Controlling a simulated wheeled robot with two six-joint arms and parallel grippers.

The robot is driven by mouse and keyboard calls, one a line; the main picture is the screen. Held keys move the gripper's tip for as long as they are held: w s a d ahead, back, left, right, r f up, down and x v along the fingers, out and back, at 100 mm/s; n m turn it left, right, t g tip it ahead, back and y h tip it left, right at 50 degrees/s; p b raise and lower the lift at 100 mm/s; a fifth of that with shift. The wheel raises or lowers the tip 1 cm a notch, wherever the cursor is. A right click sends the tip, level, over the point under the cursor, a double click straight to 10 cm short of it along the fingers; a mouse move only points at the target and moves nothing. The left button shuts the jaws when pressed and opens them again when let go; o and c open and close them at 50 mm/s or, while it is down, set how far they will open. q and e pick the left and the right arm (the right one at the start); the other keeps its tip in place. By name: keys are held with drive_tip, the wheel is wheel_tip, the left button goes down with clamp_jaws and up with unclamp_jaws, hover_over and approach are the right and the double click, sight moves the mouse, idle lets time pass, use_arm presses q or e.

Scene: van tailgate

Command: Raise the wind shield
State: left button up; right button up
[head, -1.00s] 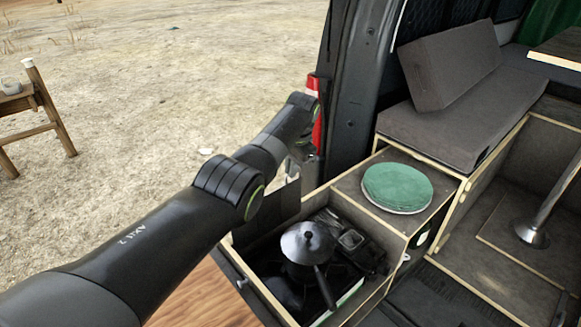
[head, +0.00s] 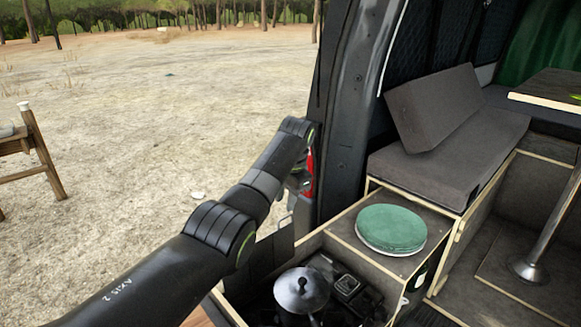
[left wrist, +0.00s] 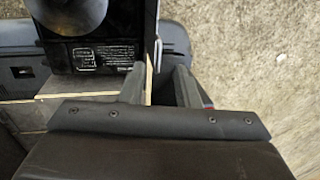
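A dark flat panel (head: 272,250), which I take for the wind shield, stands at the left side of the stove box, partly behind my arm. My left gripper (head: 300,186) is beyond and above it, in front of the van's tail light; its fingertips are hard to make out there. In the left wrist view the two fingers of my left gripper (left wrist: 160,82) are apart, with a gap between them. A thin upright edge (left wrist: 153,45) shows near the left finger; I cannot tell whether they touch. My right gripper is not in view.
A silver pot (head: 301,290) sits on the dark stove in the box. The van's door pillar (head: 350,130) rises right of my gripper. Open ground lies to the left.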

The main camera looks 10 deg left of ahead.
use_arm(q)
wheel_tip(320, 180, up, 12)
drive_tip(key=s+d+b, duration=0.1)
drive_tip(key=d+b, duration=0.1)
drive_tip(key=shift+s+r+b, duration=0.25)
drive_tip(key=shift+b, duration=0.15)
drive_tip(key=shift+f, duration=0.15)
